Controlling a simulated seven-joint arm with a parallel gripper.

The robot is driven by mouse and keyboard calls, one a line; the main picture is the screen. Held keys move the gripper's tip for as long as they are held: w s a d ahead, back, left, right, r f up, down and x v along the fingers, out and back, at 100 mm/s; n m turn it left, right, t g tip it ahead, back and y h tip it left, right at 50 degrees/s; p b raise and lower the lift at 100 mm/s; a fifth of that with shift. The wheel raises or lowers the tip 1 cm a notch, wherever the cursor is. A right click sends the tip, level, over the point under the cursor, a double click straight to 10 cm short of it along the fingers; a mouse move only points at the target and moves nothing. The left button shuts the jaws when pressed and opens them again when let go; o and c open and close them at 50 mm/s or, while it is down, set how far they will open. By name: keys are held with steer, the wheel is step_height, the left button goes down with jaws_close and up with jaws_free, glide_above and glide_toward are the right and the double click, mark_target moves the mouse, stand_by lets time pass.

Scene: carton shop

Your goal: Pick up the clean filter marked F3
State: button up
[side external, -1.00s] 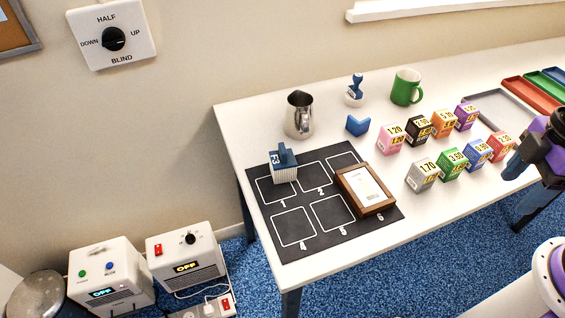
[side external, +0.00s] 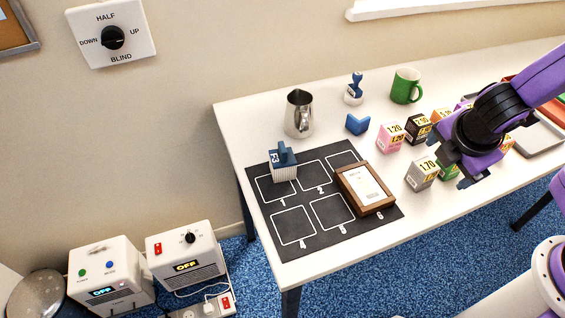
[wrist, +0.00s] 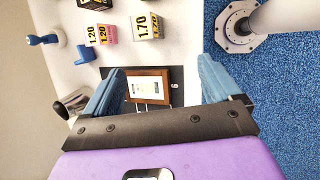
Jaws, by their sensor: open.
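The filter marked F3 (side external: 284,170) is a white pleated block with a blue top and handle. My gripper (side external: 459,174) is open and empty, above the right part of the table near the small price boxes, well to the right of the filter. In the wrist view my two blue fingers (wrist: 162,88) are spread apart, with the brown framed card between them farther off. I cannot see the filter in the wrist view.
A wooden framed card (side external: 365,188) lies on the mat's right side, over squares 3 and 6. A metal jug (side external: 299,115), blue wedge (side external: 358,124), stamp (side external: 354,90) and green mug (side external: 406,87) stand behind. Several price boxes, including a grey one (side external: 421,174), stand to the right.

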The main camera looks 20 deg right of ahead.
steer(key=w+a+f+n+t+h, duration=0.1)
steer(key=w+a+f+n+t, duration=0.35)
steer(key=w+a+n, duration=0.5)
steer(key=n+t+y, duration=0.3)
steer(key=n+t, duration=0.2)
steer(key=n, duration=0.1)
glide_toward(284, 169)
steer(key=v, duration=0.2)
steer(key=shift+s+d+r, duration=0.15)
steer(key=shift+s+d, duration=0.1)
steer(key=shift+s, duration=0.1)
steer(key=shift+w+a+f+n, duration=0.1)
steer(key=shift+w+f+n, duration=0.1)
steer(key=shift+n, duration=0.05)
steer(key=x, duration=1.1)
steer(key=shift+w+a, duration=0.1)
steer(key=shift+w, duration=0.15)
steer(key=shift+r+x, duration=0.15)
steer(key=shift+x, duration=1.2)
steer(key=shift+r+x, duration=0.15)
steer(key=shift+x, duration=1.2)
steer(key=c, duration=1.1)
